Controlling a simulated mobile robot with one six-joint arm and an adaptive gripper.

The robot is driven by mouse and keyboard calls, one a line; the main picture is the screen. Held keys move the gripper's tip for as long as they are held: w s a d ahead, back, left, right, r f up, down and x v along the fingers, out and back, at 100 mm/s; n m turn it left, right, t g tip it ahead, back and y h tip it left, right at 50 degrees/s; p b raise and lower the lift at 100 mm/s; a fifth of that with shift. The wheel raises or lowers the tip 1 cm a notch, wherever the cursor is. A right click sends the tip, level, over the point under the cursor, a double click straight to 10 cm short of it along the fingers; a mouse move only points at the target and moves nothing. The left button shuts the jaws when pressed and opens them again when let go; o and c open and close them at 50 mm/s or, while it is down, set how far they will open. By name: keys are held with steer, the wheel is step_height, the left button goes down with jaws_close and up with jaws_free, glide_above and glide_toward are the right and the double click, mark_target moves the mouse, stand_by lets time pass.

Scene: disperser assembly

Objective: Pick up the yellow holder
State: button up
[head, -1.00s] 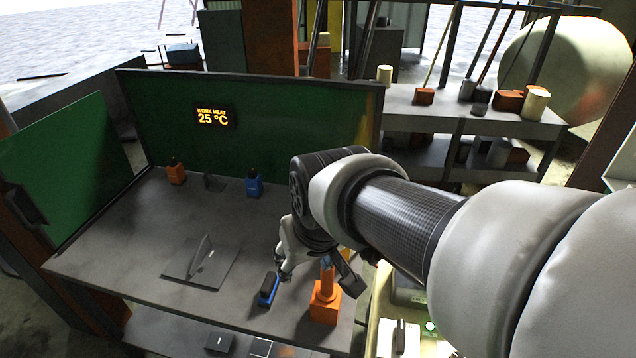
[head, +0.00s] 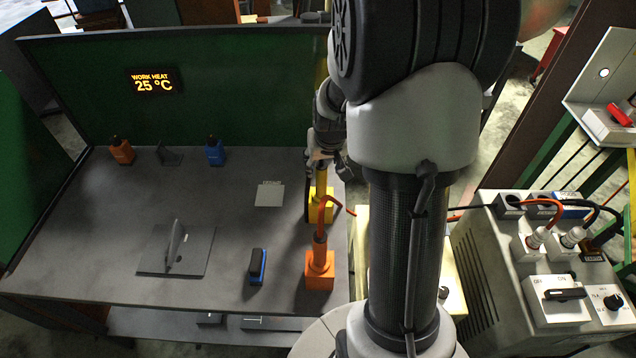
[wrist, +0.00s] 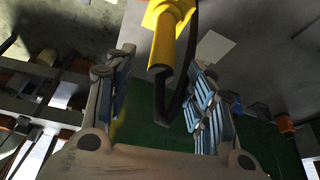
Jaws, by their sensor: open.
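The yellow holder (head: 325,212) stands near the right edge of the workbench, just behind an orange holder (head: 320,268). My gripper (head: 325,158) is over its upper end in the head view, and my arm partly covers that area. In the wrist view the yellow holder (wrist: 166,45) has a yellow neck and a black curved part, which reach between my two spread fingers (wrist: 155,75). The gripper is open. A gap shows between the neck and the left finger; I cannot tell whether the right finger touches the black part.
A blue block with a dark top (head: 256,266) and a grey plate with an upright fin (head: 160,255) lie to the left. Small orange (head: 121,152) and blue (head: 214,153) items stand at the back near the green panel (head: 230,100). A socket box (head: 500,260) stands right.

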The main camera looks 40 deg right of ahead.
mark_target(320, 175)
steer(key=b+x, duration=0.2)
steer(key=x, duration=0.6)
steer(key=shift+w+f+b, duration=0.3)
steer(key=shift+f+b, duration=0.05)
steer(key=shift+b, duration=0.05)
steer(key=shift+r, duration=0.1)
steer(key=c, duration=1.1)
